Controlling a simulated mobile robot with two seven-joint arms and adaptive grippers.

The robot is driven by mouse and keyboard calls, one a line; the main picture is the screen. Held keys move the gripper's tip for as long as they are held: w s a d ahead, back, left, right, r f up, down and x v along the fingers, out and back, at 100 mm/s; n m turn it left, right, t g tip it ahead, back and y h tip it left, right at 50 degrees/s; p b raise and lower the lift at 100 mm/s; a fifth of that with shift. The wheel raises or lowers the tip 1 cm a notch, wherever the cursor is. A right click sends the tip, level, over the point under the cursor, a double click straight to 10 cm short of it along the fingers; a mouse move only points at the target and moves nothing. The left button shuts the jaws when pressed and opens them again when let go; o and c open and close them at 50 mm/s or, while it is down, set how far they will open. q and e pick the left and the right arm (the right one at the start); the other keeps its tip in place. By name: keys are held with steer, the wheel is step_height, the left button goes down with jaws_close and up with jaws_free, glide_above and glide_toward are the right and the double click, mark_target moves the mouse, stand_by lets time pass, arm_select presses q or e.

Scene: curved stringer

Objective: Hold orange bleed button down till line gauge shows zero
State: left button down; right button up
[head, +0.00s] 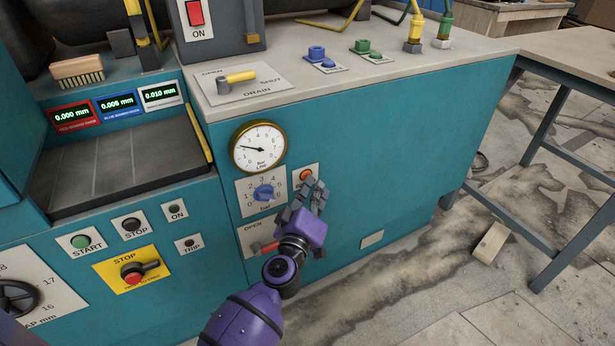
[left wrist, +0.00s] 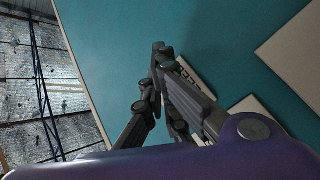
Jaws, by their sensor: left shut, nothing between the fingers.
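The orange bleed button (head: 306,174) is on a small white plate on the teal machine front, right of the blue regulator knob (head: 264,193). The line gauge (head: 258,147), round with a brass rim, is above them; its needle points left, well up from the low end of the scale. My left gripper (head: 313,187) is shut and empty, with its fingertips just below the button. I cannot tell whether they touch it. In the left wrist view the shut fingers (left wrist: 158,52) point at the teal panel, and the button does not show. My right gripper is not in view.
A red-handled valve (head: 264,247) marked OPEN is left of my left wrist. The yellow drain lever (head: 237,78) lies on the bench top above. A STOP plate (head: 131,269) and START button (head: 80,242) are at left. The panel right of the button is bare.

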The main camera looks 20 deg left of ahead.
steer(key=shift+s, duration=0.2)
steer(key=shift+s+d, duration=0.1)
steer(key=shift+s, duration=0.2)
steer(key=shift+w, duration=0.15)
arm_select(q)
steer(key=shift+s+d, duration=0.55)
steer(key=shift+d, duration=0.15)
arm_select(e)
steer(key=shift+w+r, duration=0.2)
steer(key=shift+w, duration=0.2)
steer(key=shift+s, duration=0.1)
